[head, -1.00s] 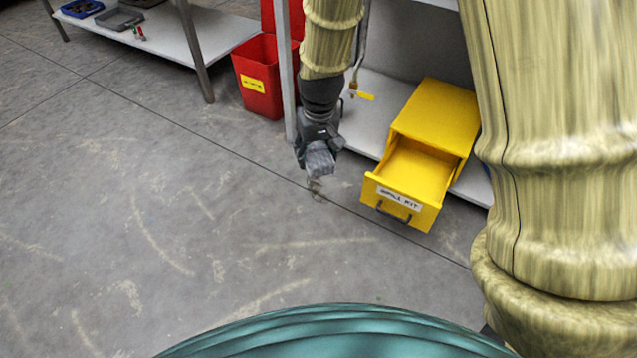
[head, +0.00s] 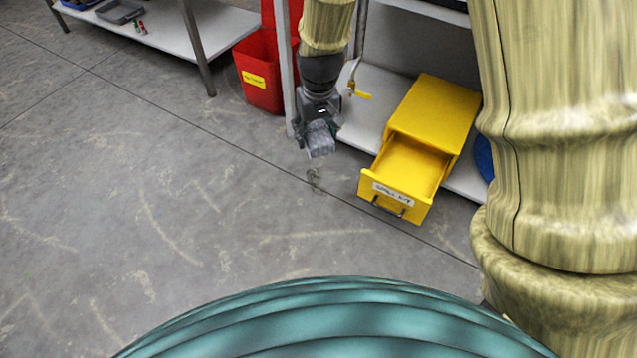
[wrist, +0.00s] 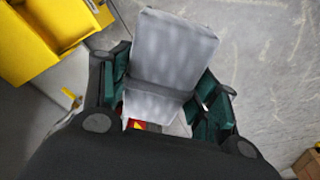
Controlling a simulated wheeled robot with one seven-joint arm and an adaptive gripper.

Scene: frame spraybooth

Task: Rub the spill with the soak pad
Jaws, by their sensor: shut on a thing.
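My gripper (head: 318,128) is shut on the grey soak pad (head: 320,144) and holds it above the floor, left of the yellow drawer. In the wrist view the pad (wrist: 170,60) sticks out between the dark green fingers (wrist: 163,95). The spill (head: 315,180) is a small, dark, wet-looking patch on the concrete floor. In the head view it lies just below the pad, and a gap of bare floor shows between them. I cannot make out the spill in the wrist view.
A yellow spill kit box (head: 432,108) has its drawer (head: 412,168) pulled open, right of the spill. A red bin (head: 262,75) and a grey post (head: 284,60) stand behind. A low shelf (head: 190,35) is at upper left. The floor at left and front is clear.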

